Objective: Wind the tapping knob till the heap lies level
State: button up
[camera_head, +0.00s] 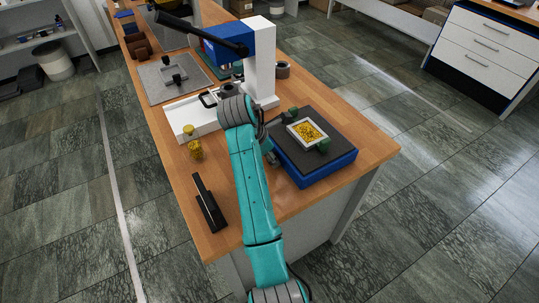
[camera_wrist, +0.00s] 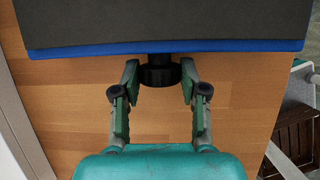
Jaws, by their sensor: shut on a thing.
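The tapping knob (camera_wrist: 158,76) is a black round knob on the blue side of the tapping unit in the wrist view. My gripper (camera_wrist: 160,82) has one finger on each side of it and is shut on it. In the head view my arm hides the knob. The tapping unit (camera_head: 320,168) is a blue box with a dark grey top. On it a white-rimmed tray (camera_head: 291,130) holds a heap (camera_head: 308,132) of yellow grains, between two green blocks (camera_head: 323,145). The grains look uneven in tone; I cannot tell whether they lie level.
A blue and white press (camera_head: 262,55) with a black lever stands behind my gripper. A yellow-filled jar (camera_head: 196,150) and a black stand (camera_head: 208,204) are left of my arm. The wooden bench (camera_head: 365,146) is bare at its right corner.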

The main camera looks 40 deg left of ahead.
jog(key=shift+s+d+m+t+y, duration=0.15)
jog(key=shift+m+t+y, duration=0.25)
jog(key=shift+y, duration=0.8)
jog(key=o, duration=1.1)
jog(key=shift+r, duration=0.1)
jog(key=v, duration=0.7)
